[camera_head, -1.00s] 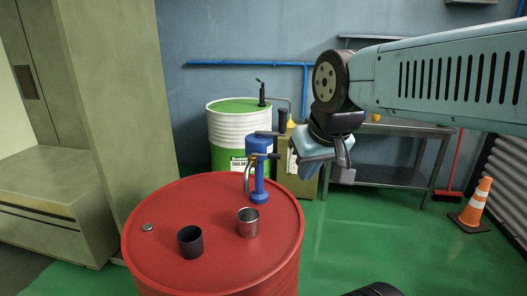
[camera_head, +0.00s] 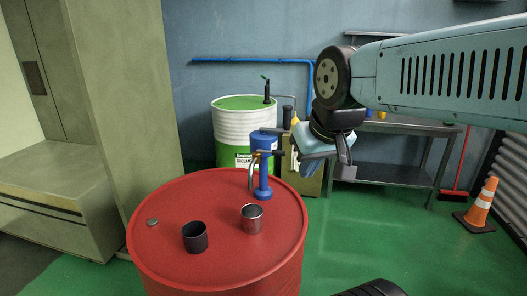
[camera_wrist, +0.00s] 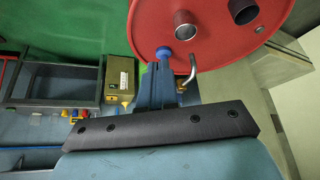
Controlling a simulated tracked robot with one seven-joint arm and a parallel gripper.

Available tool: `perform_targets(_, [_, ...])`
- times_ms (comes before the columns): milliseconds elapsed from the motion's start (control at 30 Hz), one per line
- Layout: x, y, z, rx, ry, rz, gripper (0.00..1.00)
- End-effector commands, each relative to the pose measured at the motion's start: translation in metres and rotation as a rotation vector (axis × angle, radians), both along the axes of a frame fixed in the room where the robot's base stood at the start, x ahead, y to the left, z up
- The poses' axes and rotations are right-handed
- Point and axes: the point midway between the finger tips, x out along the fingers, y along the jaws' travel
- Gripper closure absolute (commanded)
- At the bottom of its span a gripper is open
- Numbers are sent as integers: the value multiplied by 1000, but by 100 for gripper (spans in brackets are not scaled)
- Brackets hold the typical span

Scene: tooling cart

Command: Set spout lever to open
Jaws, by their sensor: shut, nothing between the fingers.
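A blue hand pump (camera_head: 263,172) stands upright on top of the red drum (camera_head: 205,262). Its curved metal spout (camera_head: 251,179) hangs on its left side. In the wrist view the pump (camera_wrist: 165,52) and spout (camera_wrist: 191,70) show beyond the black bar of my gripper. A small yellowish part (camera_wrist: 181,88) by the spout may be the spout lever, but its setting cannot be told. My gripper (camera_head: 314,150) is shut and empty, to the right of the pump's upper part. In the head view it looks apart from the pump.
A dark cup (camera_head: 194,238) and a shiny metal cup (camera_head: 252,219) stand on the drum. A small round cap (camera_head: 152,222) lies at its left. Behind are a white and green drum (camera_head: 228,130) and a metal bench (camera_head: 395,177). A traffic cone (camera_head: 481,204) stands right.

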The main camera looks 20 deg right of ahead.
Motion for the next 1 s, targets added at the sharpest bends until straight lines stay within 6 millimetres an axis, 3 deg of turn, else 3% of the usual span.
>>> perform_targets(267, [0, 0, 0, 0, 0, 0, 100])
perform_targets(467, [3, 0, -2, 11, 32, 7, 83])
perform_targets(733, [23, -4, -17, 125, 245, 88, 58])
perform_targets(1000, [52, -8, -28, 334, 404, 218, 58])
